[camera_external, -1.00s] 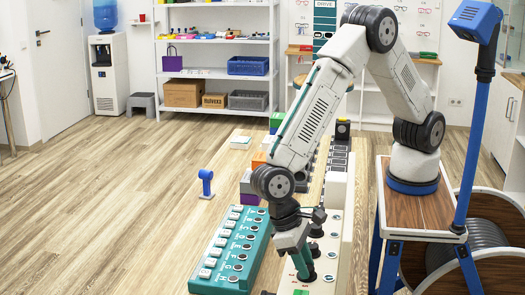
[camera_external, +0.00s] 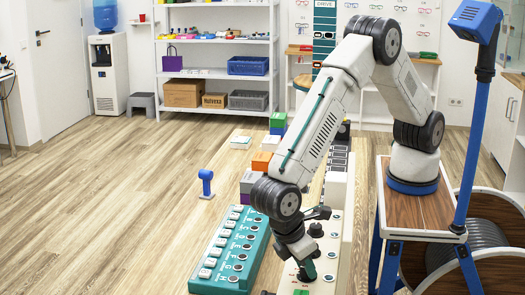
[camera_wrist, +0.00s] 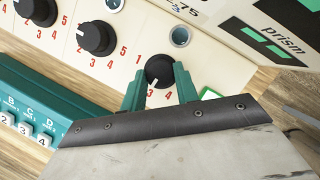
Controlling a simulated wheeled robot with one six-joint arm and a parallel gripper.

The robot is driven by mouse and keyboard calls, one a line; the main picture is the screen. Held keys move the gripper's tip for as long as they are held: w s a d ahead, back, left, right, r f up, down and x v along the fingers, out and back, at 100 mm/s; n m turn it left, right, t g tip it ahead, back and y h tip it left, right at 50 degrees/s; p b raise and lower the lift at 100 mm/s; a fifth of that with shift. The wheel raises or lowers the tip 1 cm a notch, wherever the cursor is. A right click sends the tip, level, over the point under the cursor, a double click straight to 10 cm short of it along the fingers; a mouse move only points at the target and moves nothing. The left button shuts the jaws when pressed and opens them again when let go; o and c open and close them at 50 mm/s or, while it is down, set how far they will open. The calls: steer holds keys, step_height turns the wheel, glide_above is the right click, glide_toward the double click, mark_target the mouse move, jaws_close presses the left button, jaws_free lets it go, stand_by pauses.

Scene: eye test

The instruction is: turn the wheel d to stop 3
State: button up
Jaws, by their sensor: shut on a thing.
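My gripper (camera_wrist: 160,88) has its two green fingers closed around a black wheel (camera_wrist: 159,68) on a cream panel (camera_wrist: 205,62). The wheel's white pointer line aims down and slightly left, close to a red 3; a red 4 is to the right of it. No letter for this wheel is readable. In the outside view my gripper (camera_external: 305,270) is low over the panel's near end, and the held wheel is mostly hidden by it. Two more black wheels (camera_wrist: 97,38) with white pointers and red numbers sit to the left in the wrist view.
A teal box with lettered, numbered rows (camera_external: 228,250) lies left of the panel. A blue upright object (camera_external: 206,183) stands farther left. Stacked coloured blocks (camera_external: 262,162) are behind. A prism label block (camera_wrist: 275,32) is near the held wheel.

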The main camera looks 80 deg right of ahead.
steer(key=shift+n, duration=0.5)
steer(key=o, duration=1)
steer(key=v, duration=0.8)
steer(key=shift+s+a, duration=0.1)
steer(key=shift+s, duration=0.05)
